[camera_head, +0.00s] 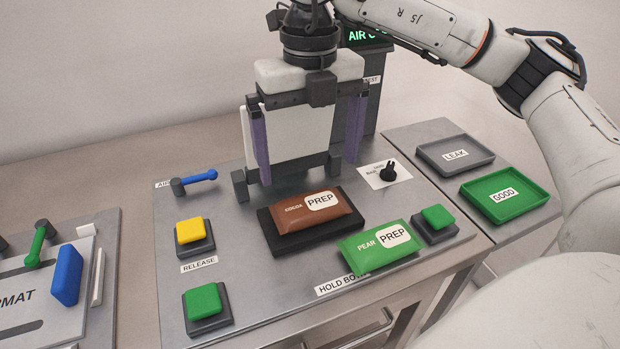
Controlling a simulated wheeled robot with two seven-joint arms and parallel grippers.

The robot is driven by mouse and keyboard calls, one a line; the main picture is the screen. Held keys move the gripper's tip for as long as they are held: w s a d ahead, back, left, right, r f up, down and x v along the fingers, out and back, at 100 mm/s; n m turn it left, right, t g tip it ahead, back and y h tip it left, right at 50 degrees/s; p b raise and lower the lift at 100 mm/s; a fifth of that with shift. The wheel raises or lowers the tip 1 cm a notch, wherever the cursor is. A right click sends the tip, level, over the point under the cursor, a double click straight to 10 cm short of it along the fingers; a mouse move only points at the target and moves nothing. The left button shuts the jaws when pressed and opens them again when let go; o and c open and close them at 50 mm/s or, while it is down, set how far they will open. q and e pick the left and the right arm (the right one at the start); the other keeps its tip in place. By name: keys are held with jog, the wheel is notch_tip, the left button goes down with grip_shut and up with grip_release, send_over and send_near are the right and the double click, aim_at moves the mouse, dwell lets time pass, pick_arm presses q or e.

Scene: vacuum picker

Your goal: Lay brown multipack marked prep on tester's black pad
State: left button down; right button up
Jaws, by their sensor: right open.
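The brown cocoa multipack marked PREP (292,216) lies flat on the tester's black pad (287,246). The pad's dark rim shows around its left and front sides. My right gripper (296,172) is open and empty, just behind and above the brown pack, with its purple-lined fingers apart on either side. It is clear of the pack. A green pear pack, also marked PREP (372,254), lies on the metal bench at the front right of the pad. My left gripper is not in view.
Yellow (189,230) and green (203,301) buttons stand left of the pad, and another green button (437,216) to the right. A blue lever (199,177) and black knob (388,171) flank it. The grey LEAK tray (454,154) and green GOOD tray (504,195) are at right.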

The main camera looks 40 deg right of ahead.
jog(key=shift+r, duration=1.7)
